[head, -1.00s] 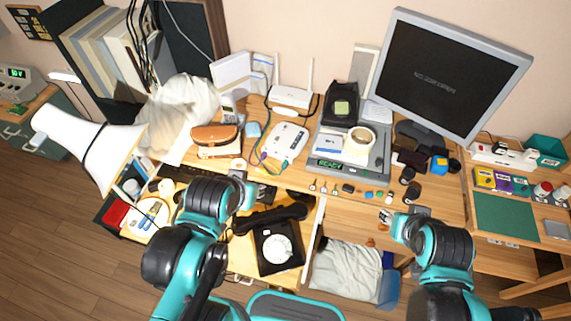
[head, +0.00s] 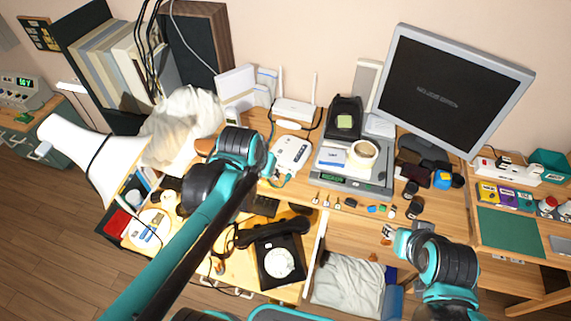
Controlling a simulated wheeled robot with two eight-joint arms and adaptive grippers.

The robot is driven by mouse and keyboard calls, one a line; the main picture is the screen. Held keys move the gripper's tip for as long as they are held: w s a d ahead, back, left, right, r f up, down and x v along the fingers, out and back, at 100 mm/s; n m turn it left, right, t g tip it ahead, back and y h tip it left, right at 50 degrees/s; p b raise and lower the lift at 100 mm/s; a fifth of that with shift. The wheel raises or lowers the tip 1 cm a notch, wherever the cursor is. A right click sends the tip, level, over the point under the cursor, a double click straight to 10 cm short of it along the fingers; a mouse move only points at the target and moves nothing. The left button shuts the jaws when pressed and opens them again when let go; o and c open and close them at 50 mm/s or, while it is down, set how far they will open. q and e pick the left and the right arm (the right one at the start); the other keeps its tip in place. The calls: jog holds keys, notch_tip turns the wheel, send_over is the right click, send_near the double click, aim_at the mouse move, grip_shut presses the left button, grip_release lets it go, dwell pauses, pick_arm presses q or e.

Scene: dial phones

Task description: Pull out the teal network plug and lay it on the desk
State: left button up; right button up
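The white network box (head: 292,152) lies on the desk left of the grey device. In the head view my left gripper (head: 269,166) is at the box's left edge, over the place where the coloured cables meet it. A short teal stretch of cable (head: 284,181) shows just below the gripper. The teal plug itself is hidden or too small to make out. I cannot tell whether the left fingers are open or touching the plug. My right gripper (head: 387,232) is over the front of the desk at the right, apart from the box; its fingers are too small to read.
A white router (head: 296,110) stands behind the box. A grey device (head: 352,182) carrying a tape roll (head: 364,154) is right of it. A black dial phone (head: 280,262) sits in front. Small parts line the desk's front edge.

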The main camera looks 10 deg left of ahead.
pick_arm(q)
jog(key=w+f+g, duration=0.2)
jog(key=w+f, duration=0.3)
jog(key=w, duration=0.4)
jog(key=m+g, duration=0.1)
jog(key=m, duration=0.1)
send_near(288, 176)
jog(key=b+x, duration=0.6)
jog(key=x, duration=0.3)
jog(key=shift+c, duration=0.3)
grip_shut()
jog(key=shift+s+a, duration=0.1)
jog(key=shift+s, duration=0.15)
jog(key=shift+s+a+b, duration=0.2)
jog(key=shift+s+b, duration=0.1)
jog(key=shift+s, duration=0.7)
